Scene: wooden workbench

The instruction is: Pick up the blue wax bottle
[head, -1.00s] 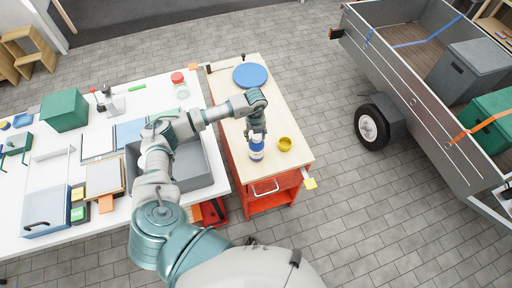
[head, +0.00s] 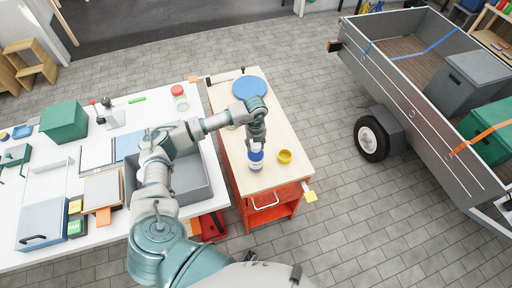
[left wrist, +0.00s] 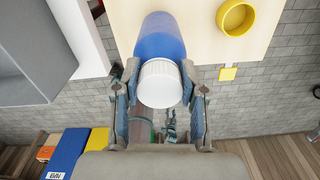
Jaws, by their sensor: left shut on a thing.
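The blue wax bottle (head: 255,160) with a white cap is on the wooden top of the red cart in the head view, near its front edge. In the left wrist view the blue bottle (left wrist: 160,38) shows its white cap (left wrist: 160,84) toward me. My left gripper (head: 256,143) is shut on the bottle at its upper part, and the fingers (left wrist: 160,95) flank the cap. I cannot tell whether the bottle's base touches the cart top. My right gripper is not in view.
A yellow cup (head: 285,156) stands just right of the bottle. A blue disc (head: 249,87) lies at the cart's far end. A white table (head: 70,165) with a grey bin (head: 190,180) is left; a trailer (head: 430,100) is right.

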